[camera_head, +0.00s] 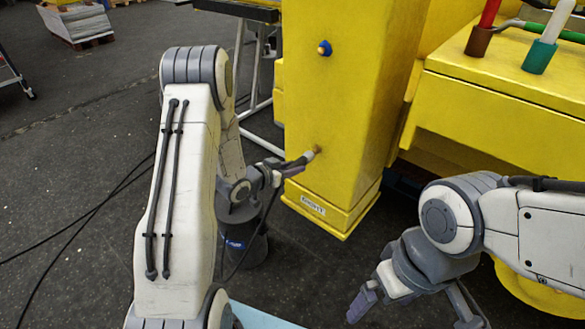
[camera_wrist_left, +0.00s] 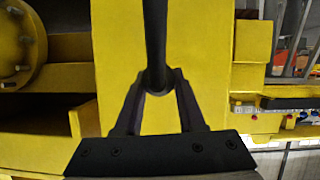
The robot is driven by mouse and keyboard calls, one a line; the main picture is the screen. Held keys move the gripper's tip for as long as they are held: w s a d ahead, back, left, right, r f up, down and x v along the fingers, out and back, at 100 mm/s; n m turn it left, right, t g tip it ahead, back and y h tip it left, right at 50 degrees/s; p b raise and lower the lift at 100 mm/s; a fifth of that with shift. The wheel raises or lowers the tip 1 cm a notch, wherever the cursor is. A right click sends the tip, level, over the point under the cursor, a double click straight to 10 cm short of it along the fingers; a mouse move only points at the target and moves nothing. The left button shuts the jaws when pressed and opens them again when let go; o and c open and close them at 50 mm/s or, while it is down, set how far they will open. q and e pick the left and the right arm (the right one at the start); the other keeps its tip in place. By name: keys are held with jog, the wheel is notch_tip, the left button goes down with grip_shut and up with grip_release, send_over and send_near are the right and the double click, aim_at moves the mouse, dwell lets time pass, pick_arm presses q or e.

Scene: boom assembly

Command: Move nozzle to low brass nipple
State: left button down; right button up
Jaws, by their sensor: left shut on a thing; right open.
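My left gripper (camera_head: 290,168) is at the lower part of the yellow column (camera_head: 345,100). In the left wrist view its fingers (camera_wrist_left: 157,82) are shut around a black, rod-like nozzle (camera_wrist_left: 155,40), which runs up out of the picture. In the head view the light nozzle tip (camera_head: 307,156) points at the low brass nipple (camera_head: 317,149) on the column face. Tip and nipple appear to meet, but I cannot tell whether they touch. My right gripper (camera_head: 412,308) is open and empty at the lower right, away from the column.
A blue-and-brass fitting (camera_head: 324,48) sits higher on the column. A labelled plate (camera_head: 312,204) is at its base. A dark drum (camera_head: 243,235) stands below my left gripper, with a black hose beside it. Red and white handled tools stand on the yellow box (camera_head: 500,85).

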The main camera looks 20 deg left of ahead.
pick_arm(q)
jog(key=shift+w+d, duration=0.25)
jog(key=shift+w, duration=0.45)
jog(key=shift+w+d, duration=0.25)
jog(key=shift+w, duration=0.4)
dwell(1.1)
jog(key=shift+c, duration=2.1)
grip_release()
